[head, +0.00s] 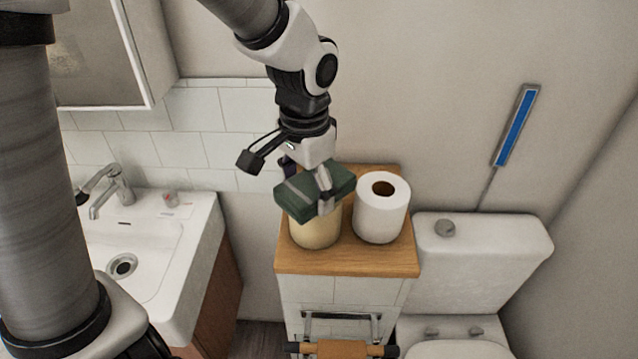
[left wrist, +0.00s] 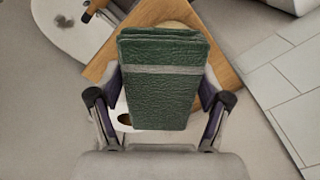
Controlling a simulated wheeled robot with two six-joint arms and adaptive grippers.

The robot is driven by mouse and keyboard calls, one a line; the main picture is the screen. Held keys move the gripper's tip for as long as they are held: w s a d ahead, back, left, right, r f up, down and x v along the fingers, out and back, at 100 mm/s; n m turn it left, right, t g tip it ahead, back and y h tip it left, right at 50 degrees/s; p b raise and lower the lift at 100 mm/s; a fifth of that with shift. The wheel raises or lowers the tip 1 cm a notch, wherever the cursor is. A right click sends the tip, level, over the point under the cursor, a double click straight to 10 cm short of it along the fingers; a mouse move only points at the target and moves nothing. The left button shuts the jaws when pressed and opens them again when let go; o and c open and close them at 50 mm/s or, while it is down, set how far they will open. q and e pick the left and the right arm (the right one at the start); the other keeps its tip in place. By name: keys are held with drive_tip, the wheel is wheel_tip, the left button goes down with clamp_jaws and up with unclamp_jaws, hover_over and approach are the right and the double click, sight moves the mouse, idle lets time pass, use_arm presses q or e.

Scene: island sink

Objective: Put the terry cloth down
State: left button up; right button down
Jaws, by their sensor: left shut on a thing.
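The terry cloth (head: 301,196) is a dark green folded block with a grey stripe. In the head view it is above the wooden top (head: 350,264) of a narrow cabinet, in front of and over a cream cylinder (head: 316,238). Whether it touches the cylinder I cannot tell. My left gripper (head: 312,184) comes from above and is shut on the cloth. In the left wrist view the cloth (left wrist: 160,95) sits between the two fingers and hides much of what lies beneath. My right gripper is not in view.
A white toilet roll (head: 381,212) stands upright right of the cylinder, close to the cloth. The wooden top has a bare strip along its front. A sink (head: 165,235) with a tap is at left, a toilet (head: 490,260) at right. A wall is behind.

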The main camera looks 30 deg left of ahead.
use_arm(q)
drive_tip(key=shift+w+a+r+p, duration=0.2)
drive_tip(key=shift+w+a+p, duration=0.45)
drive_tip(key=shift+w, duration=0.25)
drive_tip(key=w+a+p, duration=0.3)
drive_tip(key=w+a, duration=0.3)
drive_tip(key=w, duration=0.5)
drive_tip(key=f, duration=0.7)
drive_tip(key=shift+w+a+p, duration=0.1)
drive_tip(key=shift+w+p, duration=0.1)
drive_tip(key=shift+p, duration=0.1)
wheel_tip(320, 180, down, 5)
drive_tip(key=shift+r+p, duration=0.2)
drive_tip(key=shift+p, duration=0.55)
drive_tip(key=shift+w+a+f, duration=0.15)
drive_tip(key=shift+w+f, duration=0.05)
drive_tip(key=shift+f, duration=0.2)
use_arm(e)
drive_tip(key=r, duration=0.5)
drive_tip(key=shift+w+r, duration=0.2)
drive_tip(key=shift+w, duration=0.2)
use_arm(q)
drive_tip(key=shift+s, duration=0.1)
